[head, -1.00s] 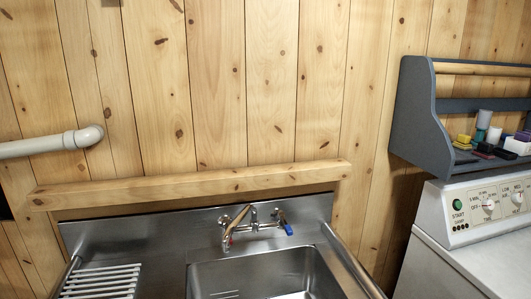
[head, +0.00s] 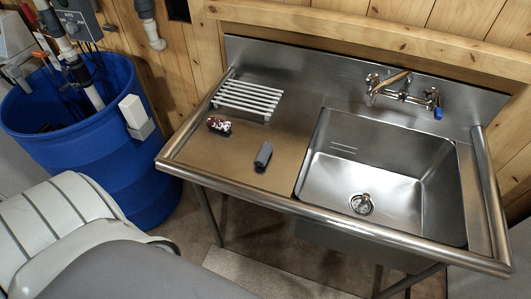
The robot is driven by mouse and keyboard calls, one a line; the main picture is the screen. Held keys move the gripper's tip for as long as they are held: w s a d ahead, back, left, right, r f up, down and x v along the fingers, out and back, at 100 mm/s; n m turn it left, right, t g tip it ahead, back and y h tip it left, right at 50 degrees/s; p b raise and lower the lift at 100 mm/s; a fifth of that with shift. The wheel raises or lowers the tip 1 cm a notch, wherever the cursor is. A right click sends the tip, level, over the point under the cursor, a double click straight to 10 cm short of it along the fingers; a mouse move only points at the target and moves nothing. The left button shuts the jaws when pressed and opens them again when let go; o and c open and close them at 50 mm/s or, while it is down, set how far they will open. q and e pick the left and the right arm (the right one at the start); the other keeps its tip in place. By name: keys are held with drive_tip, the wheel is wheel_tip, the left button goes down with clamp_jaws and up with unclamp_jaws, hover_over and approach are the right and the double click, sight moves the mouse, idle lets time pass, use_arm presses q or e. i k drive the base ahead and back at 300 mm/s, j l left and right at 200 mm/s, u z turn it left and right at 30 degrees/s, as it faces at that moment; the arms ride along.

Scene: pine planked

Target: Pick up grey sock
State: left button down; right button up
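A small rolled grey item that looks like the grey sock (head: 263,156) lies on the drainboard (head: 235,175) of a steel sink unit, left of the basin. Neither gripper shows in the head view. A pale ribbed and grey shape at the lower left may be part of my own arm or body; I cannot tell for sure.
A dark red and white patterned item (head: 219,126) lies left of the sock. A white slatted rack (head: 248,98) is behind it. The basin (head: 380,175) and faucet (head: 400,90) are to the right. A blue barrel (head: 90,130) with pipes stands left of the sink.

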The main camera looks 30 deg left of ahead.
sight(263, 156)
drive_tip(key=i+l, duration=0.4)
drive_tip(key=i+u, duration=0.1)
drive_tip(key=u, duration=0.35)
drive_tip(key=l+u, duration=0.15)
drive_tip(key=u, duration=0.25)
drive_tip(key=i+l+u, duration=0.1)
drive_tip(key=u, duration=0.35)
